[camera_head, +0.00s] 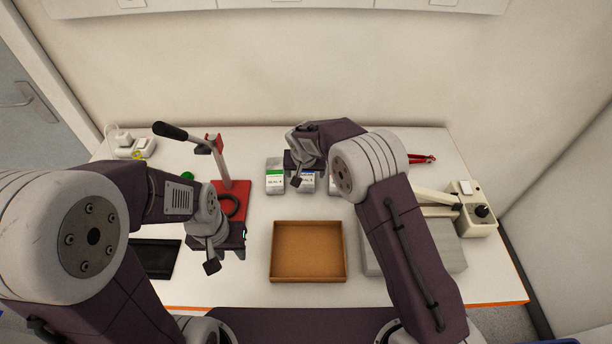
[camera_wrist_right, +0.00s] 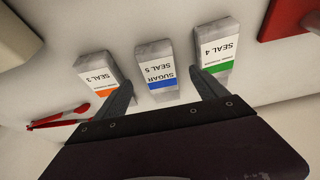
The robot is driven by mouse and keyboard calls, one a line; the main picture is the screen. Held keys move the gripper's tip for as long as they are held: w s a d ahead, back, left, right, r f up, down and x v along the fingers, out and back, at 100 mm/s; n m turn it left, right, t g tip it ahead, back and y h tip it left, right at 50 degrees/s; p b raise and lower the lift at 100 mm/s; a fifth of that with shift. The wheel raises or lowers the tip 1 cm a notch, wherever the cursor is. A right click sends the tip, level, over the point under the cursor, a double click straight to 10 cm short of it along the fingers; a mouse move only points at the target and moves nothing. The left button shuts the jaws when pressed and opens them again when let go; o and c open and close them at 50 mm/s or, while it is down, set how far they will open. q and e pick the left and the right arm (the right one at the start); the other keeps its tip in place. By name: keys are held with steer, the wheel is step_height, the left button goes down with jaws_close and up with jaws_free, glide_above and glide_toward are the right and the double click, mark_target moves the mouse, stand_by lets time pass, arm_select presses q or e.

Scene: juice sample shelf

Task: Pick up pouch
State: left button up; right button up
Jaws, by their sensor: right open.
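Three pale grey pouches lie in a row at the back of the table. The green-striped one, "SEAL 4", is at the left in the head view (camera_head: 275,175) and at the right in the right wrist view (camera_wrist_right: 217,50). The blue-striped "SUGAR SEAL 5" pouch (camera_wrist_right: 155,67) is in the middle. The orange-striped "SEAL 3" pouch (camera_wrist_right: 97,78) is mostly hidden behind my arm in the head view. My right gripper (camera_wrist_right: 163,92) is open and empty, its fingers spread either side of the blue pouch. My left gripper (camera_head: 213,252) hangs left of the tray; its jaw gap is unclear.
An empty brown tray (camera_head: 308,276) sits at the front middle. A red-based lever press (camera_head: 233,190) stands left, with a black flat item (camera_head: 155,258) before it. A beige device (camera_head: 474,213) stands right. Red-handled tongs (camera_wrist_right: 65,119) lie near the orange pouch.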

mark_target(306, 179)
steer(key=x, duration=0.1)
steer(key=p+x, duration=0.1)
steer(key=x, duration=0.1)
steer(key=shift+s+f, duration=0.2)
steer(key=shift+f, duration=0.15)
steer(key=shift+w+f, duration=0.2)
steer(key=shift+f, duration=0.15)
steer(key=shift+w+f, duration=0.2)
steer(key=shift+s+r, duration=0.1)
steer(key=shift+s, duration=0.05)
steer(key=c, duration=1.3)
steer(key=shift+c, duration=1.2)
steer(key=shift+r, duration=0.1)
